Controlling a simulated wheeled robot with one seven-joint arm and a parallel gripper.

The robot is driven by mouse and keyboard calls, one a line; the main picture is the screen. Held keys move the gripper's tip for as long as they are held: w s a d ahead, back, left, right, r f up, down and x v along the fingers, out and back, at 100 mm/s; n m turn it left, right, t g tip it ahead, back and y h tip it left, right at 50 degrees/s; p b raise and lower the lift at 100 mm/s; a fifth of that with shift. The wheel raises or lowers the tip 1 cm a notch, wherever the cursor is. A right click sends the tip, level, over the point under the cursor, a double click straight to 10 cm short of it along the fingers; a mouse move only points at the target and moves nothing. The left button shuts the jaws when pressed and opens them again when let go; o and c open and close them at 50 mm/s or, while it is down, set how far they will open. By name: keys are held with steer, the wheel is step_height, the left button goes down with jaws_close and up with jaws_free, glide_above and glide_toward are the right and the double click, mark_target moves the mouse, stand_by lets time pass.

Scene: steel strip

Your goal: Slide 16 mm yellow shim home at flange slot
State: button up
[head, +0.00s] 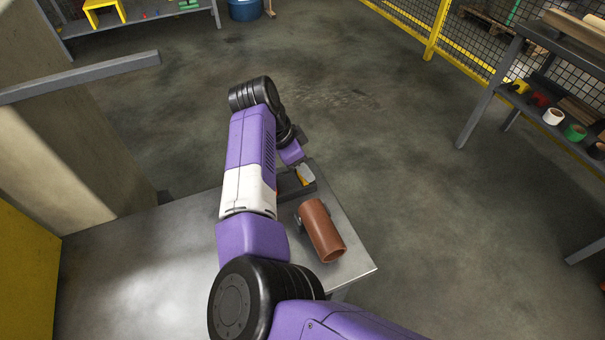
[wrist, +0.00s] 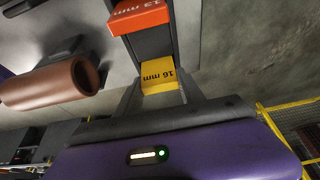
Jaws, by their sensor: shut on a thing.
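The yellow shim marked "16 mm" (wrist: 159,78) is in the wrist view, between the two fingers of my gripper (wrist: 158,92). My gripper is shut on it. The shim is at the near end of a dark grey holder (wrist: 153,42); I cannot tell how deep it sits or whether it touches the holder. A red block marked "13 mm" (wrist: 138,17) is at the holder's other end. In the head view the yellow shim (head: 304,179) shows small beside the dark holder, partly hidden by my arm. I cannot make out a flange slot for certain.
A brown pipe (head: 321,230) lies on the steel table (head: 130,255), close to the holder; it also shows in the wrist view (wrist: 50,84). The table's right edge is near. A concrete pillar (head: 55,170) stands left. A shelf with tape rolls (head: 552,117) stands right.

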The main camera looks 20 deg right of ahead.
steer(key=shift+r+p, duration=2.1)
steer(key=shift+p, duration=0.55)
steer(key=shift+s+f, duration=0.1)
